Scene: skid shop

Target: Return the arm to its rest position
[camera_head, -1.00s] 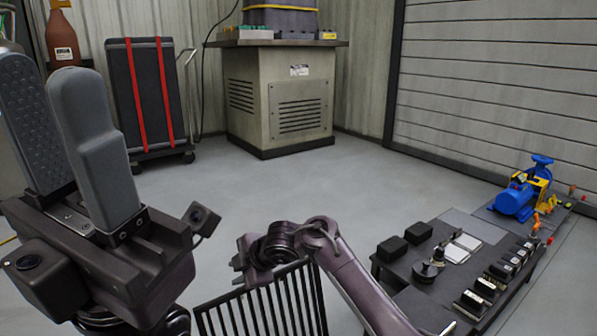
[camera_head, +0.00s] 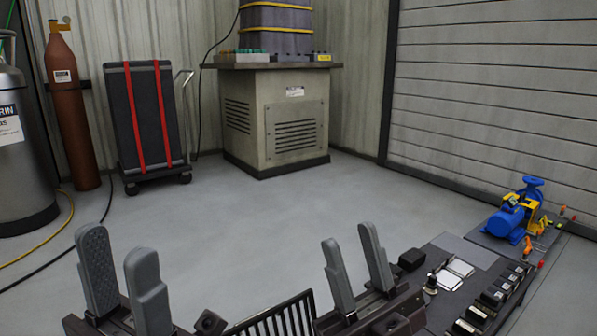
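My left gripper (camera_head: 124,279) is at the lower left of the head view, fingers pointing up. Its two grey fingers stand apart with nothing between them. My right gripper (camera_head: 352,268) is at the lower middle, also fingers up, with a clear gap and nothing held. Both grippers are low in the picture, in front of the grey floor. The arms below them are mostly cut off by the bottom edge.
A dark table (camera_head: 437,318) with small black devices and white cards stands at lower right, close to my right gripper. A blue pump (camera_head: 508,220) is beyond it. A black rack (camera_head: 282,318) shows between the grippers. The middle floor is clear.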

